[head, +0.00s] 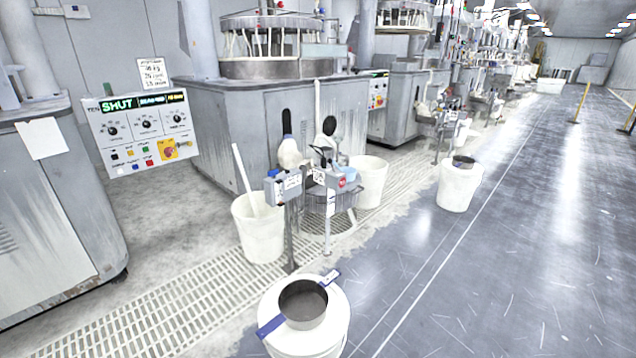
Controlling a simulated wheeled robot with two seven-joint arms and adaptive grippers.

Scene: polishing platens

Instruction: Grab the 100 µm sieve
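A round metal sieve (303,302) with a dark mesh floor sits on top of a white bucket (310,342) at the bottom centre of the head view. Blue tabs stick out from the sieve on two opposite sides, and no size marking can be read on it. A second dark round piece, perhaps another sieve (464,161), sits on a white bucket (458,190) farther off to the right. Neither of my grippers shows in the head view.
Polishing machines (270,130) line the left, with a control panel (142,132). A floor grating (170,310) runs alongside. The grey floor (520,250) at right is clear.

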